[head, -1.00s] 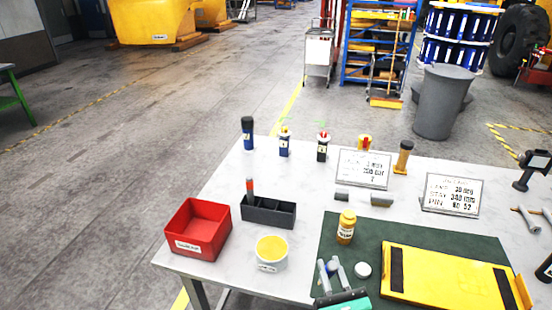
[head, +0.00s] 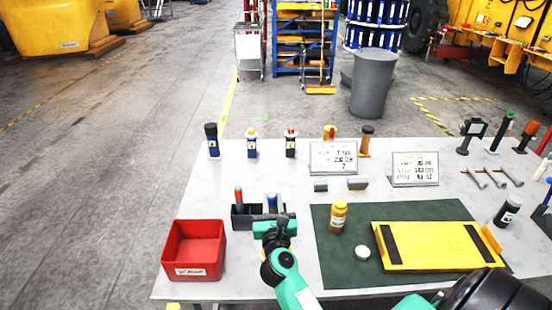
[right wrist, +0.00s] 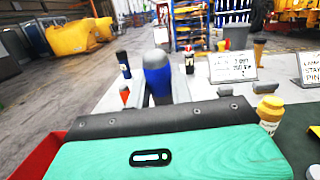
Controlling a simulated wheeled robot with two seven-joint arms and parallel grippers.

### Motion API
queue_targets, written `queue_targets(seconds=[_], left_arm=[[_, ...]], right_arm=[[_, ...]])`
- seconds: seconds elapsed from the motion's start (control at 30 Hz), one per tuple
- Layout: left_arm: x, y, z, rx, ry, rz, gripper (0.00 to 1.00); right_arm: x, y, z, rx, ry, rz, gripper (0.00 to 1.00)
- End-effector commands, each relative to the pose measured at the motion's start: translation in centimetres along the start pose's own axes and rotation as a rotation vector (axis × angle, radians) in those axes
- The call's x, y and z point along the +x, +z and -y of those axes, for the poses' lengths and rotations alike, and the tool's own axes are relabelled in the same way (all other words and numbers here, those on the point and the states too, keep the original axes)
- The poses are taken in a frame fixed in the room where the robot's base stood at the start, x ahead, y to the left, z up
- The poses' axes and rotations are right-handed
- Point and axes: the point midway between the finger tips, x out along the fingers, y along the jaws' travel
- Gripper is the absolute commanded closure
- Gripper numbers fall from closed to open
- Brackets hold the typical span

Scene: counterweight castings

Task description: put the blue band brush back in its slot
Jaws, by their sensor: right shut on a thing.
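The blue band brush (head: 272,199) stands roughly upright in my right gripper (head: 273,214), which is shut on it. In the right wrist view the brush (right wrist: 157,76) shows a blue body and a grey top between the two fingers (right wrist: 161,92). The black slotted holder (head: 240,222) is on the table's left part, with a red-orange-topped brush (head: 239,196) standing in its left slot. The gripper and brush are at the holder's right end. My gripper hides that end and the brush's lower part, so I cannot tell whether it is inside a slot. My left gripper is not in view.
A red bin (head: 194,250) stands close to the left of the holder. A yellow-brown bottle (head: 338,217), a white lid (head: 362,253) and a yellow casting (head: 430,247) are on the green mat (head: 322,272) to the right. Several bottles and two sign plates stand behind.

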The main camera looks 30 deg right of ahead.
Motion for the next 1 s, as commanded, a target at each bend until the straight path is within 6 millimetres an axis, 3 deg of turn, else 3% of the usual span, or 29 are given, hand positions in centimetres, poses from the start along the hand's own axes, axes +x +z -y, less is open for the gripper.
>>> queue_targets(seconds=[0.03, 0.17, 0.4, 0.6, 1.0], left_arm=[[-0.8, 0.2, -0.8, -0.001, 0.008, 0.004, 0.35], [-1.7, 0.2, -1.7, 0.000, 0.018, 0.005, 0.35], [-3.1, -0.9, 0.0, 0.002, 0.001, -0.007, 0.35], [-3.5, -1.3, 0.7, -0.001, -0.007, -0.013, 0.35], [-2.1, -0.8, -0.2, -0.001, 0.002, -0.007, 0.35]], right_arm=[[2.2, 0.9, 0.5, 0.002, -0.060, -0.017, 1.00], [6.6, 1.4, 1.9, -0.003, -0.202, -0.073, 1.00], [12.5, 1.5, 2.9, 0.009, -0.386, -0.162, 1.00], [14.4, 1.2, 2.6, 0.019, -0.437, -0.197, 1.00], [14.4, -0.7, 2.5, 0.018, -0.441, -0.200, 1.00]])
